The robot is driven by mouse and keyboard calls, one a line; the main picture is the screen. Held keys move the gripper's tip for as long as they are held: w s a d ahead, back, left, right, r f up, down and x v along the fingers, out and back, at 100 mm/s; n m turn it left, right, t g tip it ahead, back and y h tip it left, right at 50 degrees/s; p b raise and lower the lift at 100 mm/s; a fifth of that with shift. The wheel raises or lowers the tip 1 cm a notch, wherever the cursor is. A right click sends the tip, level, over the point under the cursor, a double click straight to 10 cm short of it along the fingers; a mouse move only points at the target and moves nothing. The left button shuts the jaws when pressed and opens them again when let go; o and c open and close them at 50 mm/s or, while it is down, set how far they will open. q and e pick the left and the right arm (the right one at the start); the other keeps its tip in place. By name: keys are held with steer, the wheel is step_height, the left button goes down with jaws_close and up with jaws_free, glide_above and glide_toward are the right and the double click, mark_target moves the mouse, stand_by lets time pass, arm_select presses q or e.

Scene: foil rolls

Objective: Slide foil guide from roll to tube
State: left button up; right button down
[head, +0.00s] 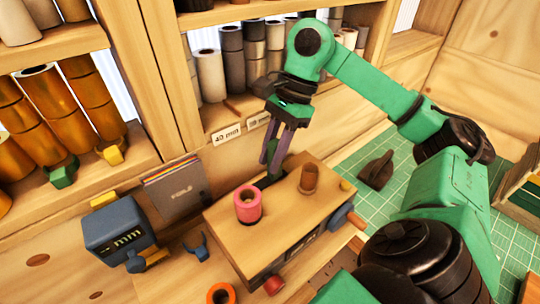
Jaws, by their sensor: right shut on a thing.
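A pink-red roll (248,205) stands upright on the top of a wooden box (228,235). A brown tube (309,179) stands upright on the same box, to its right. My right gripper (272,165) points down at the back edge of the box top, behind and between the roll and the tube. It is shut on a small dark piece (267,181), probably the foil guide, mostly hidden by the fingers and the roll. I cannot tell whether the piece touches the box. My left gripper is out of view.
A blue-grey device (118,230) and a grey box of sheets (177,190) stand to the left. An orange-red ring (221,294) lies in front. A green cutting mat (410,190) with a dark brown object (376,171) is at right. Shelves of rolls stand behind.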

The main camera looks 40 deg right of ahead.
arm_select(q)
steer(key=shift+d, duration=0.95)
arm_select(e)
steer(key=shift+d+r, duration=0.1)
steer(key=shift+d, duration=0.6)
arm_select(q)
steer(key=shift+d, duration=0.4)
arm_select(e)
steer(key=shift+a, duration=0.1)
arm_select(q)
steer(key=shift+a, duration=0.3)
arm_select(e)
steer(key=shift+a, duration=0.25)
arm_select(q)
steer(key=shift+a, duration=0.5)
arm_select(e)
steer(key=c, duration=0.7)
jaws_free()
steer(key=shift+a, duration=0.1)
